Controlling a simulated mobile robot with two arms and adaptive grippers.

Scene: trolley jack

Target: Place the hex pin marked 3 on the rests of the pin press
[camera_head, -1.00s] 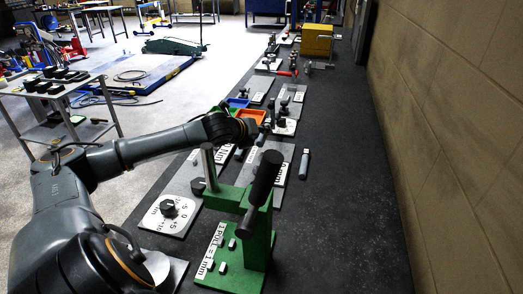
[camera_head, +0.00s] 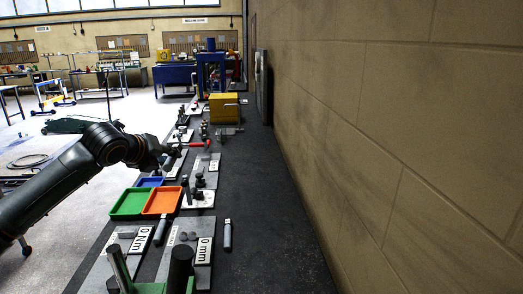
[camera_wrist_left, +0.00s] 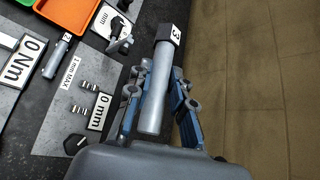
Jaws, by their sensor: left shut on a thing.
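In the head view my left gripper (camera_head: 168,156) shows small and dark at the end of my arm; I cannot make out the pin there. The green pin press (camera_head: 152,287) is cut off at the bottom edge of the head view. My right gripper is not in view.
A brick wall (camera_head: 400,130) bounds the right side. The bench strip beside the wall is clear.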

